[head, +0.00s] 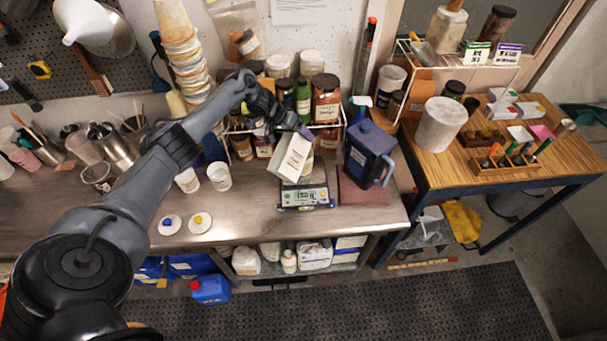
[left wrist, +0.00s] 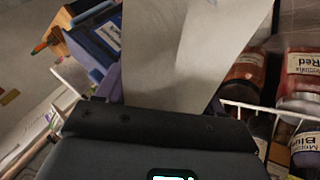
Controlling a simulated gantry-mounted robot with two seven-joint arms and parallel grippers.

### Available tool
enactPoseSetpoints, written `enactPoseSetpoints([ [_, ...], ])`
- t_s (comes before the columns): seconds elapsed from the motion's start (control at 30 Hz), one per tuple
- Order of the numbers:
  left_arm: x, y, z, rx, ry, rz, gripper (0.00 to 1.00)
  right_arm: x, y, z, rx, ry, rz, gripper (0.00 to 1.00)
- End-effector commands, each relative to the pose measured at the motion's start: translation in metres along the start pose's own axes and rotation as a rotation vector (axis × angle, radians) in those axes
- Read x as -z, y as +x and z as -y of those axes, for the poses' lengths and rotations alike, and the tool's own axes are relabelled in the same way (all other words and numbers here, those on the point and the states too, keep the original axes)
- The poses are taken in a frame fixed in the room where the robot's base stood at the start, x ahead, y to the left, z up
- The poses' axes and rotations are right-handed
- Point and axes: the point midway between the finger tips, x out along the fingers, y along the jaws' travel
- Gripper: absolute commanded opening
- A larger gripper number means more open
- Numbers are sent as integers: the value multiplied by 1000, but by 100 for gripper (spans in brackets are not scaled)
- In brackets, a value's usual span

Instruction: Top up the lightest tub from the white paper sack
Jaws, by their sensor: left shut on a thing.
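My left gripper (head: 299,129) is shut on the white paper sack (head: 293,155). The sack hangs tilted over a scale (head: 304,196) with a lit green display. Its lower end is close to the scale, and whatever stands on the pan is mostly hidden behind it. In the left wrist view the pale sack (left wrist: 190,45) rises from the gripper (left wrist: 165,92) and fills the upper middle. Two small white tubs, one (head: 219,177) and another (head: 187,181), stand left of the scale. I cannot tell which tub is lightest. My right gripper is not in view.
A dark blue jug (head: 368,155) stands close right of the scale. A wire rack of jars (head: 326,98) is behind the sack. The bench front right of the lids is clear.

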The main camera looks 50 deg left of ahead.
Motion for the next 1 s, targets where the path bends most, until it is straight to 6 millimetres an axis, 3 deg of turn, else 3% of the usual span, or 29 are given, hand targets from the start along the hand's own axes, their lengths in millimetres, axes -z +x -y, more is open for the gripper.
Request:
enactPoseSetpoints([
  [1.0, 1, 3, 1, -1, -5, 5, 5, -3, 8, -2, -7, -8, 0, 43],
])
